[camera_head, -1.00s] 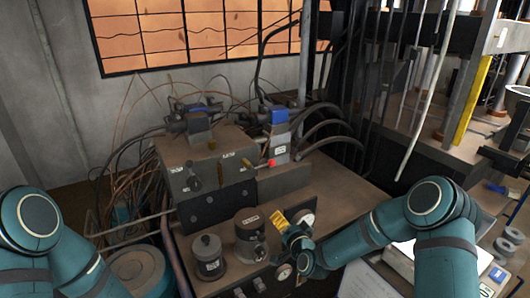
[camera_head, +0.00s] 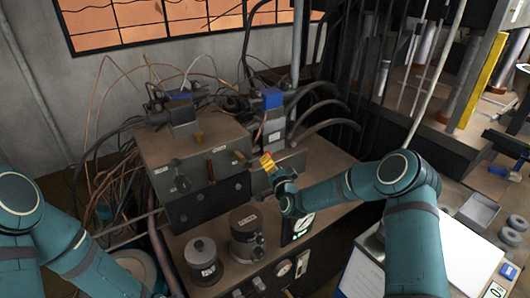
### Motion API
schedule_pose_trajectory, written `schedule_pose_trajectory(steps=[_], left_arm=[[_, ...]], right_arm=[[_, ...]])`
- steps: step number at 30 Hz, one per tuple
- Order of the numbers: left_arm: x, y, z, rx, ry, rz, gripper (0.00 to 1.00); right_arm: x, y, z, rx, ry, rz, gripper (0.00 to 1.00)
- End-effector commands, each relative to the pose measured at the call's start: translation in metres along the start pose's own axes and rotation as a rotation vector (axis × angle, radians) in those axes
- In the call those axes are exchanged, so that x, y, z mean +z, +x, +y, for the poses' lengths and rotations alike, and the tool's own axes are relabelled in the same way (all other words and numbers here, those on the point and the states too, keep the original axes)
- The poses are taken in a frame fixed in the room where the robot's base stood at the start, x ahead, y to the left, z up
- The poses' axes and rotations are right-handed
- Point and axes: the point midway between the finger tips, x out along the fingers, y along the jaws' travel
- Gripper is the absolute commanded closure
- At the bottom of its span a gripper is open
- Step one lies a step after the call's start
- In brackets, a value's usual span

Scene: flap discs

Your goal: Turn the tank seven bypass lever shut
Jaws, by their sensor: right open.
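A brown manifold block (camera_head: 187,155) carries several small levers and white labels too small to read, so I cannot tell which lever is tank seven's bypass. A dark lever (camera_head: 180,180) is at its left, a brass one (camera_head: 210,169) in the middle and another brass one (camera_head: 239,157) at its right. My right gripper (camera_head: 267,162), with yellow fingers, is open beside the block's right end, in front of a blue-topped valve unit (camera_head: 273,128). It looks empty; I cannot tell if it touches anything. The left arm enters at left; its gripper is out of view.
Two dark canisters, one (camera_head: 203,262) at left and one (camera_head: 247,236) nearer the gripper, stand in front of the block. Hoses and cables crowd behind.

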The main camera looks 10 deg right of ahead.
Motion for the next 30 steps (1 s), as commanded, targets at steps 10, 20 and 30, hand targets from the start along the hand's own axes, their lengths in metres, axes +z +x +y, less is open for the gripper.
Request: schedule_pose_trajectory(steps=[10,20,30], left_arm=[[-0.001,-0.004,0.001,0.001,0.000,0.000,1.00],[-0.001,-0.005,0.002,0.001,0.000,0.000,1.00],[-0.001,-0.005,0.002,0.001,0.000,0.000,1.00]], right_arm=[[0.000,0.054,0.000,0.000,0.000,0.001,0.39],[0.000,0.078,0.000,0.000,0.000,0.000,0.39],[0.000,0.079,0.000,0.000,0.000,0.000,0.40]])
